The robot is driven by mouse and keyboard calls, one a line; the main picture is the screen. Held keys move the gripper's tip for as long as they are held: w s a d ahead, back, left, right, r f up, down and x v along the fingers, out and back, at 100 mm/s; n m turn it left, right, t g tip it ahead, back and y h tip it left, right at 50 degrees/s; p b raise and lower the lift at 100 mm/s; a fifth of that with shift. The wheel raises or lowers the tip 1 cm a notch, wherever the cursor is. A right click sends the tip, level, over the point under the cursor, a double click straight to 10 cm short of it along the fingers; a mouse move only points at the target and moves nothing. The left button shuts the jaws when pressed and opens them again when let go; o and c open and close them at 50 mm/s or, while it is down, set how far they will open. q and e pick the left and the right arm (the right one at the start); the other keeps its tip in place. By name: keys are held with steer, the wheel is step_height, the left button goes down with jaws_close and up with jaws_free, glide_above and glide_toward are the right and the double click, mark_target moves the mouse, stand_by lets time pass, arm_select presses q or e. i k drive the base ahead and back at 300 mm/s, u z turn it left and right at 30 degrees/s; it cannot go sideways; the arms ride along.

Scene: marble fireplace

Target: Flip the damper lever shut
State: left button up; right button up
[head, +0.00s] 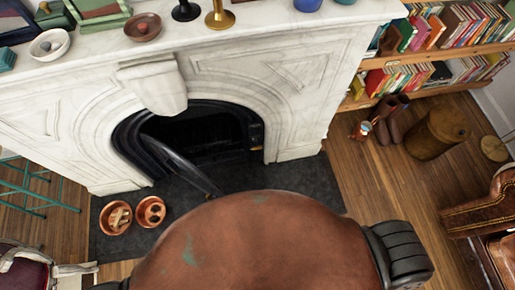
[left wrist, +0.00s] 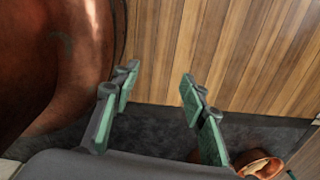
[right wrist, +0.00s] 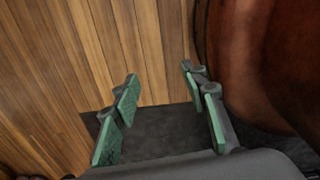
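The white marble fireplace (head: 290,75) stands ahead in the head view, with a dark arched firebox opening (head: 205,130). A small dark fitting with a yellowish bit (head: 256,134) sits at the right edge of the opening; it may be the damper lever, but it is too small to tell its position. My left gripper (left wrist: 160,88) is open and empty above the dark hearth and wood floor in the left wrist view. My right gripper (right wrist: 158,86) is open and empty in the right wrist view. Neither gripper shows in the head view, and both are apart from the fireplace.
A dark bar (head: 182,167) slants from the opening's left side over the slate hearth (head: 300,185). Two terracotta bowls (head: 117,218) (head: 151,212) stand at the hearth's left. The mantel (head: 265,18) holds several ornaments. Boots (head: 388,122) and a log-like stool (head: 437,133) stand at right.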

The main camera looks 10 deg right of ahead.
mark_target(256, 147)
steer(key=z, duration=1.4)
steer(key=k, duration=0.65)
steer(key=u, duration=1.85)
